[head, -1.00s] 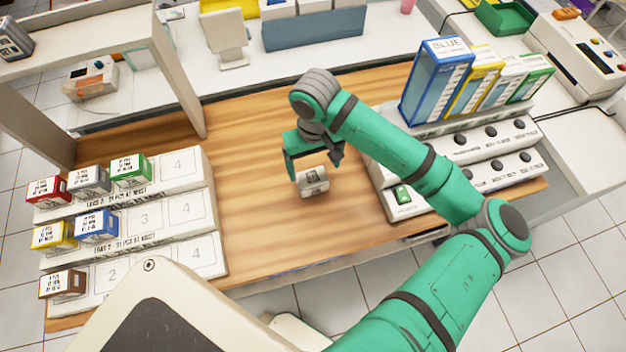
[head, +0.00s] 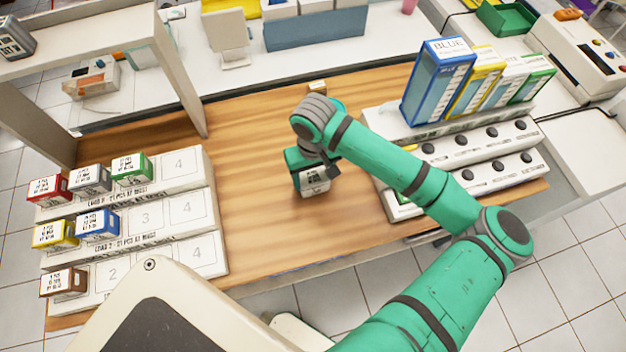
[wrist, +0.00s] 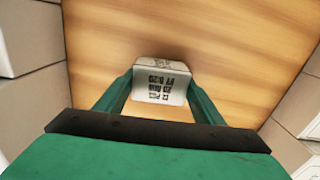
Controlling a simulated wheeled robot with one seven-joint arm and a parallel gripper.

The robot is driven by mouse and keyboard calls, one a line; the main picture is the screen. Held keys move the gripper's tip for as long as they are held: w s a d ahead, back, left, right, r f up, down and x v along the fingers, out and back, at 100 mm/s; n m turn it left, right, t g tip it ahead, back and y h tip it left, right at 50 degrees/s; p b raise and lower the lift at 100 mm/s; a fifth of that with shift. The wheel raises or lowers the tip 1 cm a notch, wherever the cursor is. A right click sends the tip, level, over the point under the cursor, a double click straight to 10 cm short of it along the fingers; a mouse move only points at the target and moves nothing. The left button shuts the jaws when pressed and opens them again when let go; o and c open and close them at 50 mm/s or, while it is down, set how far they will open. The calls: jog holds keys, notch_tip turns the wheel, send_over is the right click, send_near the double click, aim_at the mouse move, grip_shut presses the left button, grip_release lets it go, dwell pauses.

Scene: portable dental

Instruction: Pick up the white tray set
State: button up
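The white tray set (head: 314,181) is a small white box with dark print on a label. It stands on the wooden table (head: 260,215), in the middle. My gripper (head: 310,172) is low over it in the head view and partly hides it. In the wrist view the white tray set (wrist: 161,80) lies between the two green fingers of my gripper (wrist: 160,95), near their tips. The fingers are apart, one on each side. Whether they touch its sides is not clear.
At left a stepped white rack (head: 170,213) holds several small coloured boxes. At right a stepped rack with dark knobs (head: 480,165) carries blue, yellow, white and green folders (head: 437,80). A small pale item (head: 317,87) lies at the table's back. The wood around the set is clear.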

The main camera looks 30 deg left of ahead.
aim_at(311, 178)
jog(key=shift+r, duration=0.15)
jog(key=shift+r, duration=0.2)
jog(key=r, duration=0.3)
jog(key=shift+s+a+r, duration=0.15)
jog(key=shift+s+r, duration=0.05)
jog(key=shift+s, duration=0.15)
jog(key=s+a+r, duration=0.2)
jog(key=s+r, duration=0.7)
jog(key=s, duration=0.4)
jog(key=shift+a, duration=0.3)
jog(key=shift+w, duration=0.1)
